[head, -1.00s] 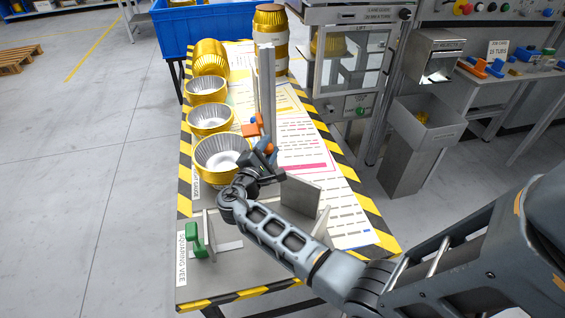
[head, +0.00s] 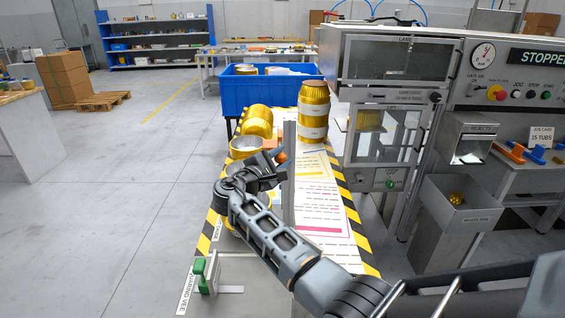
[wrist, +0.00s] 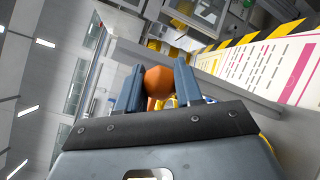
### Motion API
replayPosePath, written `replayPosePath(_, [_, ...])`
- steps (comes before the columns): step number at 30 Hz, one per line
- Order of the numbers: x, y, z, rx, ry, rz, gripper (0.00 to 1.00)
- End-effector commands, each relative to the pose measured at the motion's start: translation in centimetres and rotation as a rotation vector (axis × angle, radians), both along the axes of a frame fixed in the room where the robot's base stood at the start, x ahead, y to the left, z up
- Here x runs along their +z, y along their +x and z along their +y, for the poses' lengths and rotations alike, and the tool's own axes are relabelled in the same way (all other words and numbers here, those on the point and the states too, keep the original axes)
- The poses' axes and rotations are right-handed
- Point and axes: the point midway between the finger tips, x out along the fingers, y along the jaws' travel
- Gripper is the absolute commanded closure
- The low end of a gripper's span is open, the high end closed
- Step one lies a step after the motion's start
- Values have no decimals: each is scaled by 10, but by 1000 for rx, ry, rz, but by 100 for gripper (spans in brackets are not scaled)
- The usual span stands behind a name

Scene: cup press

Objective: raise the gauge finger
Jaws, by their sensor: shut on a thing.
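The gauge is an upright grey post (head: 289,190) on the table. Its orange finger part (head: 281,157) shows beside the upper part of the post, partly hidden by my gripper. My gripper (head: 272,163) is at the post, well above the table. In the wrist view, my gripper (wrist: 159,84) is shut on a round orange knob (wrist: 158,80), held between the two blue-grey fingers. The finger's tip is not clear in either view.
A gold tub stack (head: 313,112) stands at the back. The press cabinet (head: 388,145) is on the right.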

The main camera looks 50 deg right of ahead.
Motion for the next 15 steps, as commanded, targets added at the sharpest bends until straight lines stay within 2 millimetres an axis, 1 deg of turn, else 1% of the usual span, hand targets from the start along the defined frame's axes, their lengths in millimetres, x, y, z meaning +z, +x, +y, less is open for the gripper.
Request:
replayPosePath(1, [6, 1, 0, 0, -6, -6, 100])
replayPosePath(8, [7, 1, 0, 0, -8, -9, 100])
replayPosePath(9, [7, 1, 0, 0, -9, -9, 63])
replayPosePath(15, [6, 1, -1, 0, -8, -8, 44])
